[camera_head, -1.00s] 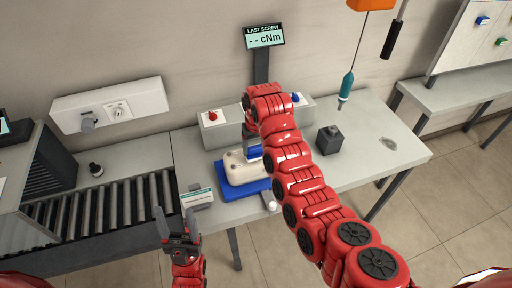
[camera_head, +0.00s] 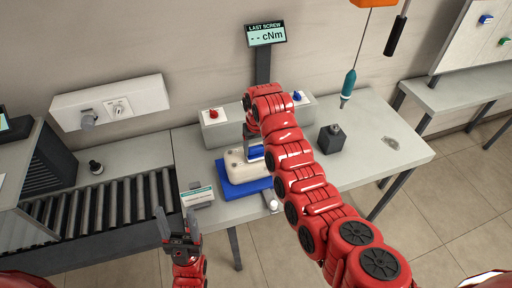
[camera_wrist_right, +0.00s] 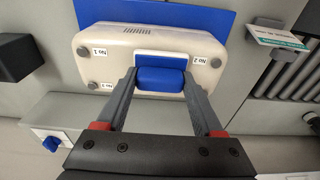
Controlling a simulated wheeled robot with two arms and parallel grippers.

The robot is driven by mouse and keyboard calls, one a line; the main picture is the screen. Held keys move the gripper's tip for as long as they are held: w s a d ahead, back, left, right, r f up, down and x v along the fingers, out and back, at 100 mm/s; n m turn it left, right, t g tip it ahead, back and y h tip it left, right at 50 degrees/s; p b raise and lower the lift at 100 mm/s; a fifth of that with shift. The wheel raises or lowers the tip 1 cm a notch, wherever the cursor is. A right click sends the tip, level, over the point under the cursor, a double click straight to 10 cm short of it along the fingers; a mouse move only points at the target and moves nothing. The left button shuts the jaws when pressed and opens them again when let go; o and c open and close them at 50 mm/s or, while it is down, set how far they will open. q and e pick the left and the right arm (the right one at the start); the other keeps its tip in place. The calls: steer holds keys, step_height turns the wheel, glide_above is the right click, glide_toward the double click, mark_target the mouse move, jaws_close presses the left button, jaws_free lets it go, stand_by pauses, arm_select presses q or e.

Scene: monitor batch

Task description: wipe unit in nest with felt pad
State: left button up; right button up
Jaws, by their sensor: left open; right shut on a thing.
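The unit (camera_head: 236,171), a cream-white box, lies in the blue nest (camera_head: 232,191) on the bench. In the right wrist view the unit (camera_wrist_right: 105,70) shows vents, grey round screws and number labels, with the blue nest (camera_wrist_right: 200,15) behind it. My right gripper (camera_head: 252,148) is over the unit's far right part. It is shut on the blue felt pad (camera_wrist_right: 160,80), which is against or just above the unit's top; contact cannot be told. My left gripper (camera_head: 176,214) is open and empty, in front of the bench's left corner.
A grey box with red (camera_head: 213,114) and blue (camera_head: 297,96) buttons stands behind the nest. A dark block (camera_head: 331,138) is to the right. A teal screwdriver (camera_head: 348,85) hangs above the bench. A label stand (camera_head: 197,196) is left of the nest, beside the roller conveyor (camera_head: 100,210).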

steer(key=shift+f+b, duration=0.35)
steer(key=shift+f, duration=0.25)
steer(key=shift+w+a+b, duration=0.2)
steer(key=shift+w+b, duration=0.4)
steer(key=shift+b, duration=0.3)
steer(key=shift+w+a+b, duration=0.1)
steer(key=shift+w+b, duration=0.3)
steer(key=shift+f, duration=0.1)
steer(key=shift+s, duration=0.45)
steer(key=shift+s+p, duration=0.25)
steer(key=shift+p, duration=0.05)
steer(key=shift+s+d, duration=0.35)
steer(key=shift+s, duration=0.35)
steer(key=shift+s+d, duration=0.3)
steer(key=shift+s, duration=0.4)
